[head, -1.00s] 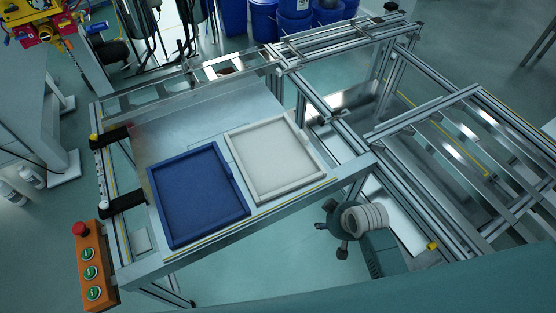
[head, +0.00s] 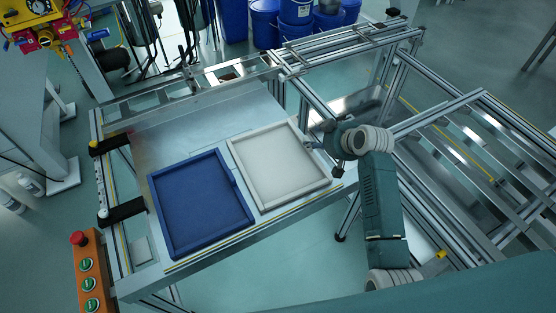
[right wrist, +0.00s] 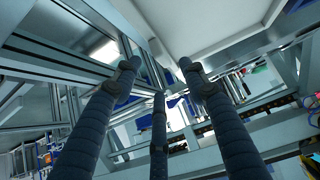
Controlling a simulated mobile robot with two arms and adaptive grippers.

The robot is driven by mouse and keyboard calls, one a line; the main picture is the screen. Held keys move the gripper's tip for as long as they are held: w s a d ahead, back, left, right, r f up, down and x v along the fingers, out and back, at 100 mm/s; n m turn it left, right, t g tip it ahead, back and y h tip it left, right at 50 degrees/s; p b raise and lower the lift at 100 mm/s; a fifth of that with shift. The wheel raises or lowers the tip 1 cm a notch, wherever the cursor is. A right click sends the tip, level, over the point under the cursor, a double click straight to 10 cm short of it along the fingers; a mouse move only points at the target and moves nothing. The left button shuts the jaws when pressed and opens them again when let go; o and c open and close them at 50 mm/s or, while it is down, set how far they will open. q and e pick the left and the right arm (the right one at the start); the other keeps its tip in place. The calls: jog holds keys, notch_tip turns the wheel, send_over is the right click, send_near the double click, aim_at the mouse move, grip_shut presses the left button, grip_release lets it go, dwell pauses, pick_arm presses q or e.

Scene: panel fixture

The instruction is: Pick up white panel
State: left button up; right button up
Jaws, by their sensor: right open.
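The white panel (head: 278,168) is a shallow rimmed tray lying flat on the metal table, beside the blue panel (head: 202,202). My right gripper (head: 322,147) is at the white panel's right edge in the head view, open and empty. In the right wrist view its spread dark fingers (right wrist: 158,77) point toward the white panel (right wrist: 200,24), which fills the top. I cannot tell whether a finger touches the rim. My left gripper is not in view.
Aluminium rails (head: 305,85) of the frame run close behind and right of my right gripper. An orange button box (head: 90,275) hangs at the table's left front corner. Black clamps (head: 122,211) line the table's left side. Bare table surface lies behind the panels.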

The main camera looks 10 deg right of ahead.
jog(key=x, duration=0.5)
jog(key=shift+a+f, duration=0.1)
jog(key=shift+f, duration=0.45)
jog(key=shift+s, duration=0.1)
